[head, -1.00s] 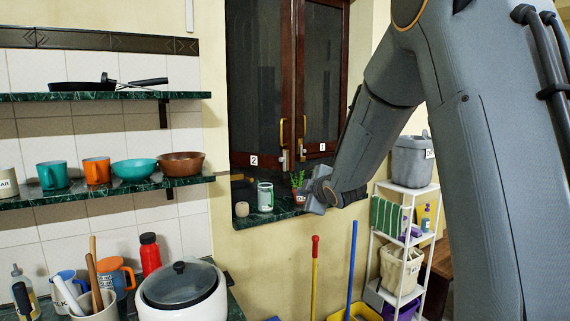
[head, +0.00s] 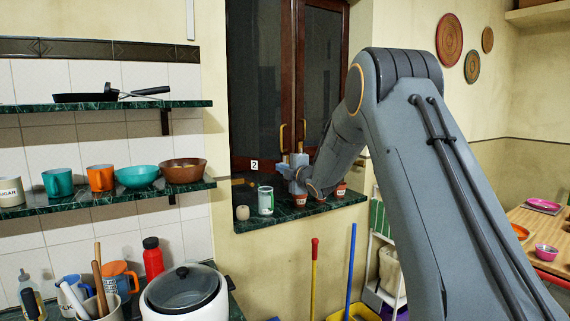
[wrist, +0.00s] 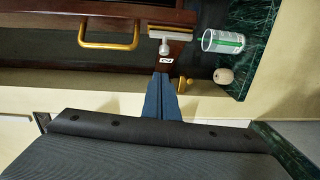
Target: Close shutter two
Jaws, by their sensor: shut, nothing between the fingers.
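Shutter two (head: 254,110) is the left dark panel in a brown wooden frame, marked with a white "2" plate (head: 254,165). A gold handle (head: 283,138) sits on its right edge. My gripper (head: 290,168) is at the shutter's lower right corner, right of the plate; I cannot tell whether it touches. In the wrist view, my gripper (wrist: 164,77) is shut and empty, its tip just below a small white plate and pale latch (wrist: 168,38) on the wood. The gold handle (wrist: 108,42) shows to the left. I cannot tell if shutter two is fully flush.
A can (head: 265,200), a small round item (head: 242,212) and reddish pots (head: 300,200) stand on the green sill (head: 275,218) under the shutters. Shelves of dishes are at left. Two upright poles (head: 314,280) stand below the sill.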

